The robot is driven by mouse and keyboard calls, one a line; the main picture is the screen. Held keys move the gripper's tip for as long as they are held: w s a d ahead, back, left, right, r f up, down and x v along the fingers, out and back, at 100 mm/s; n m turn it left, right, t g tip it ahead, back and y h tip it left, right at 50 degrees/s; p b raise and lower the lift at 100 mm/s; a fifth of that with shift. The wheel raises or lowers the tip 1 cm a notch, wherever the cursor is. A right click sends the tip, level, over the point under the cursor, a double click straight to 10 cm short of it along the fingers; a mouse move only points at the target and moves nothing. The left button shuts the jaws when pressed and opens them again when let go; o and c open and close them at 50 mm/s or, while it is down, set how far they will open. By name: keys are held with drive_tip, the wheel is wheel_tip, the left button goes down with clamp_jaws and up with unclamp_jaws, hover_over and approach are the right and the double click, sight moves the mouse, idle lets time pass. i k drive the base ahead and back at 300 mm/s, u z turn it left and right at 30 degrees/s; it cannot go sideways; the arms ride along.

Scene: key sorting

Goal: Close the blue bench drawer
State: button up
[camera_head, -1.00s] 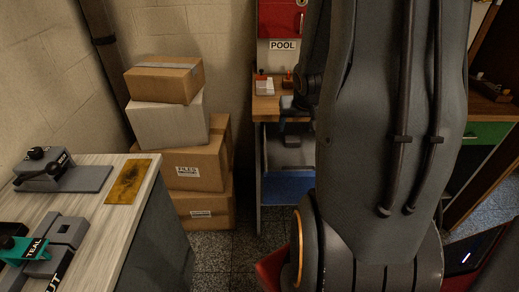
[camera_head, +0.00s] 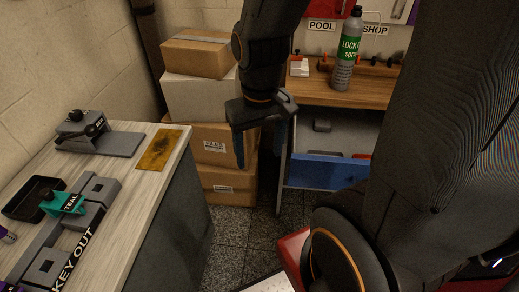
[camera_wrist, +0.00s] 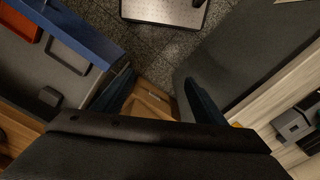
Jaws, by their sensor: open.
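The blue bench drawer (camera_head: 328,171) stands pulled out under the wooden bench top, its inside showing above the blue front. In the wrist view the drawer front (camera_wrist: 82,32) runs along the upper left, with an orange-red tray, a dark tray and a small dark block inside. My gripper (camera_head: 260,158) is open and empty, pointing down just left of the drawer in the head view. In the wrist view my gripper (camera_wrist: 160,92) has its left finger close beside the drawer front's end; I cannot tell whether they touch.
A wooden bench (camera_head: 375,93) carries a green-labelled spray bottle (camera_head: 346,58). Stacked cardboard boxes (camera_head: 208,137) stand behind my gripper. A light worktop (camera_head: 120,185) with key fixtures is at the left. Speckled floor (camera_head: 238,232) is open between worktop and bench.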

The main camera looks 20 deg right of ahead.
sight(352, 131)
drive_tip(key=z, duration=0.6)
drive_tip(key=k, duration=0.6)
drive_tip(key=z, duration=1.05)
